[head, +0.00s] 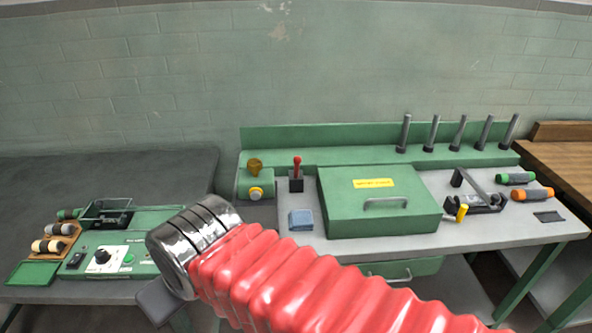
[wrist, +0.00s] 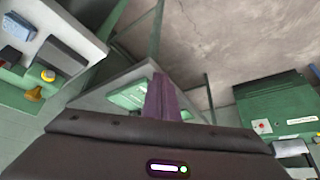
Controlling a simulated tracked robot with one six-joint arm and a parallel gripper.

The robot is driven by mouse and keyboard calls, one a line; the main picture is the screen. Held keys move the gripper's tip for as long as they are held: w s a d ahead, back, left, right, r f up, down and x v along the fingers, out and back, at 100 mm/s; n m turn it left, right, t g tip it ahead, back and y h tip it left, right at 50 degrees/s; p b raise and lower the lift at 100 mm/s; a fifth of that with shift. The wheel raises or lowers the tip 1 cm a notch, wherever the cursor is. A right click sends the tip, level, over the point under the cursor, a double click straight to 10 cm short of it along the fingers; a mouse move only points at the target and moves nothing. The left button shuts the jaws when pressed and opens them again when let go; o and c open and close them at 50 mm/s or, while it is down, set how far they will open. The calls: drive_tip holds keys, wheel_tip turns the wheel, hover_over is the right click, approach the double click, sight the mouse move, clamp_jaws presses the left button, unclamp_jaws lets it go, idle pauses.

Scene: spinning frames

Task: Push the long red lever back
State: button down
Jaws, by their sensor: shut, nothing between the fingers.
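The red lever (head: 297,167) stands roughly upright on a small dark base at the back left of the right-hand bench, between a brass knob and a green box. The fingertips cannot be made out there.
A green box with a handle (head: 380,203) stands right of the lever. A blue cloth (head: 300,220) lies in front of it. A brass knob (head: 254,165) and yellow button (head: 256,193) are to its left. Several grey posts line the back right. A green control panel (head: 110,258) sits left.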

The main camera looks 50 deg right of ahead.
drive_tip(key=w+d+m+t+h, duration=0.1)
drive_tip(key=w+d+m, duration=0.4)
drive_tip(key=d+m, duration=0.6)
drive_tip(key=w+d+m+h, duration=0.1)
drive_tip(key=w+d+m, duration=0.4)
drive_tip(key=d+m, duration=0.5)
drive_tip(key=s+d+f+m+h, duration=0.1)
drive_tip(key=s+d+m+h, duration=0.1)
drive_tip(key=d+m, duration=0.8)
drive_tip(key=s+d+f+m+h, duration=0.1)
drive_tip(key=s+d+m+h, duration=0.1)
drive_tip(key=d+m, duration=0.9)
drive_tip(key=shift+s+d+f+m, duration=0.3)
drive_tip(key=shift+s+f+m, duration=0.05)
drive_tip(key=shift+m, duration=0.35)
